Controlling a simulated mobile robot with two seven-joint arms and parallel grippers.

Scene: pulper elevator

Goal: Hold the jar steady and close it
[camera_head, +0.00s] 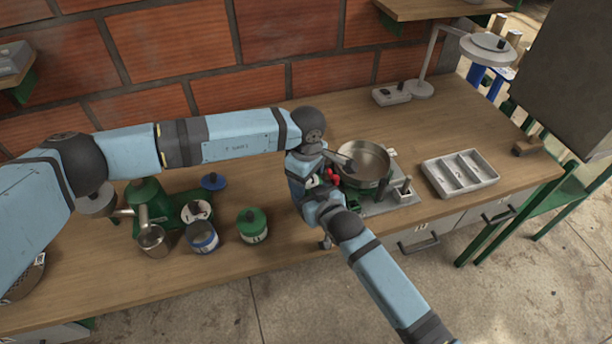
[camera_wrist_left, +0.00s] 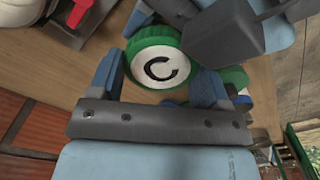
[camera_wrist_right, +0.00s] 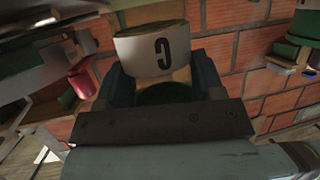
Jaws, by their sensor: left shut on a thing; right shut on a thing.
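The jar's green lid (camera_wrist_left: 155,60), with a ridged rim and a white top marked C, sits between the fingers of my left gripper (camera_wrist_left: 158,80), which is shut on it. My right gripper (camera_wrist_right: 163,82) is shut on the jar body, one finger on each side. In the head view my two grippers meet at the middle of the bench, by its front edge. There my arms hide most of the jar; I cannot tell how the lid is seated.
A metal pan (camera_head: 362,160) stands just right of my grippers. A grey compartment tray (camera_head: 460,172) lies farther right. A closed green jar (camera_head: 252,225), a blue jar (camera_head: 202,238) and a green machine (camera_head: 148,205) stand on the left. A lamp (camera_head: 430,60) stands at the back right.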

